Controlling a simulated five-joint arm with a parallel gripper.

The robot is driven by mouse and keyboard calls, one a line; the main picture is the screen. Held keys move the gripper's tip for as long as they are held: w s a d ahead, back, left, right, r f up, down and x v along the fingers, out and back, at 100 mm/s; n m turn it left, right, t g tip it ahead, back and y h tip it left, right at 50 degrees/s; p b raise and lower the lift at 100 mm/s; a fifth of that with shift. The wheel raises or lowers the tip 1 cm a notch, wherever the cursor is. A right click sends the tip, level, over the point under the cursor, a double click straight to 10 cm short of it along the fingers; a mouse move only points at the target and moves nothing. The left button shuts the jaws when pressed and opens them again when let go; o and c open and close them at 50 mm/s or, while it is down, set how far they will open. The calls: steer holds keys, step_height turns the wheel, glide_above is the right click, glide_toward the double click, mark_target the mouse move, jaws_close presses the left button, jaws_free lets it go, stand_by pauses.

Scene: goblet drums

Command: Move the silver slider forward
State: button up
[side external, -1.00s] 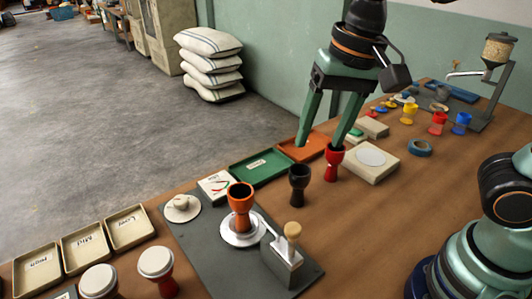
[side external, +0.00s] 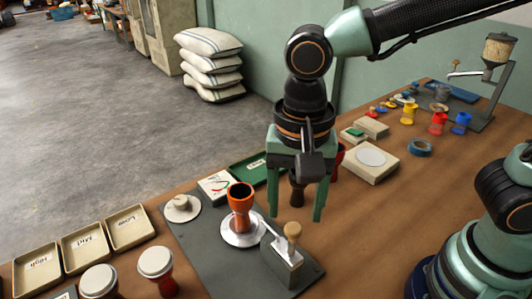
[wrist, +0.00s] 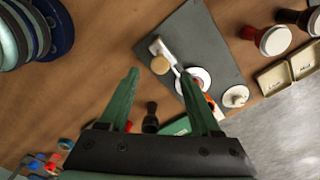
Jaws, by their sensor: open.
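A grey block (side external: 284,268) stands on the dark plate, with a silver slider arm (side external: 271,233) and a wooden knob (side external: 292,230) at its top. The knob also shows in the wrist view (wrist: 160,65), close to the line between my fingertips. An orange goblet drum (side external: 241,205) stands upright on a silver disc (side external: 240,239) beside the block. My gripper (side external: 295,217) is open and empty, pointing down. In the side view its fingertips flank the knob from just above; I cannot tell their exact height.
A dark goblet (side external: 297,195) is partly hidden behind my fingers. A green tray (side external: 246,172) and a gauge box (side external: 214,186) lie behind. A round white knob (side external: 181,207) sits on the plate's left. Labelled trays (side external: 86,250) stand farther left.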

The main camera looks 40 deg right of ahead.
mark_target(294, 227)
steer(key=shift+f, duration=1.85)
jaws_close()
